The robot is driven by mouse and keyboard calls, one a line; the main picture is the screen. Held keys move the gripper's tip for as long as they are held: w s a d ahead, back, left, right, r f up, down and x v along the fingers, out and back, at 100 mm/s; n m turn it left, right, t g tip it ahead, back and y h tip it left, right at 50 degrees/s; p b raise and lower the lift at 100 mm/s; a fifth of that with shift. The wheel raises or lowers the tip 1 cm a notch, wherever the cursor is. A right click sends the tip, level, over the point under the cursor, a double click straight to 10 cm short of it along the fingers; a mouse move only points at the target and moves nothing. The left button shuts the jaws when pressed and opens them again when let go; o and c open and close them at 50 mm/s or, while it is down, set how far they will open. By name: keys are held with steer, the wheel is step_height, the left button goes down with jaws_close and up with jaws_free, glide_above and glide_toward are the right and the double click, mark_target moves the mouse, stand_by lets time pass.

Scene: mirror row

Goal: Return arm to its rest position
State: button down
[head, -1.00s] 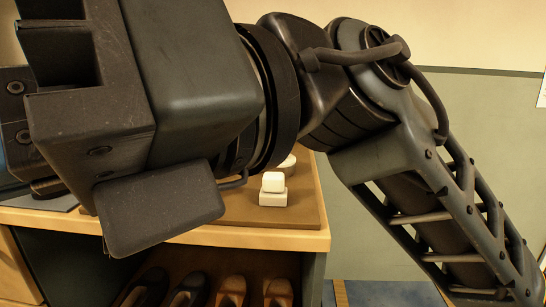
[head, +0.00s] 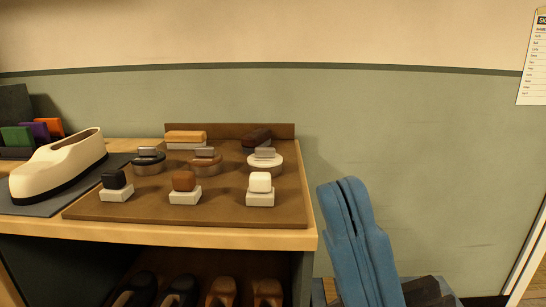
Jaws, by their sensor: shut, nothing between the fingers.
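My gripper (head: 346,192) is in the head view at the lower right, just right of the bench's right end. Its two blue fingers point up and lie together, with nothing between them. Dark parts of my arm show below them at the bottom edge. The rest of my arm is out of view.
The wooden bench (head: 230,236) holds a brown tray (head: 150,213) with brushes, tins and small blocks. A cream shoe (head: 62,162) stands on a dark mat at the left. Several shoes sit underneath.

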steer(key=s+d+f+m+t+h, duration=0.15)
steer(key=d+f+m+h, duration=0.25)
steer(key=f+m+h, duration=0.5)
steer(key=s+d+f+m+h, duration=0.3)
steer(key=d+f+m+h, duration=0.2)
steer(key=f+m+h, duration=0.45)
steer(key=s+d+f+g+h, duration=0.2)
steer(key=s+d+f+g, duration=0.2)
steer(key=s+f, duration=0.3)
steer(key=s+d+f+g+h, duration=0.2)
steer(key=s+d+f+g, duration=0.25)
steer(key=s, duration=0.45)
step_height(320, 180, up, 17)
steer(key=p, duration=1.7)
steer(key=shift+w+a+f, duration=0.1)
